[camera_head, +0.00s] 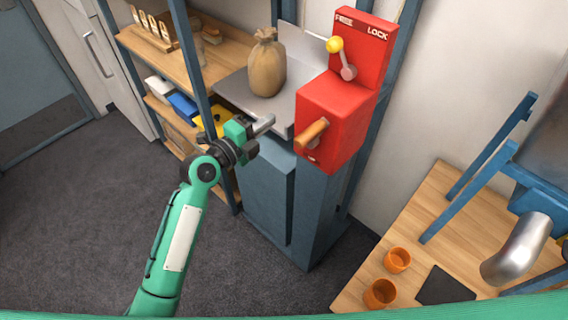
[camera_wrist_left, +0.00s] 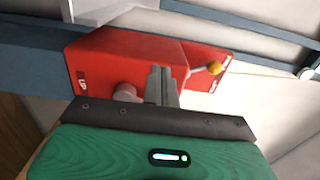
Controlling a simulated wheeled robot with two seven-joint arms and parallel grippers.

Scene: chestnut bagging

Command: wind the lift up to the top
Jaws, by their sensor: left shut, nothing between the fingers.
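The red winch box (camera_head: 334,110) is fixed to a blue post and has a wooden crank handle (camera_head: 312,131) low on its front. Above it, a lever with a yellow knob (camera_head: 335,45) leans toward the FREE side of the FREE/LOCK plate. The grey lift platform (camera_head: 262,104) carries a tied brown sack (camera_head: 267,66). My left gripper (camera_head: 268,121) is shut and empty, left of the crank handle and apart from it. In the wrist view its closed fingers (camera_wrist_left: 162,82) stand before the red box (camera_wrist_left: 115,58); the yellow knob (camera_wrist_left: 214,67) shows to the right. My right gripper is out of view.
A wooden shelf (camera_head: 165,55) with trays and small goods stands behind my left arm. A blue cabinet (camera_head: 268,195) is below the platform. The grey floor at left is clear.

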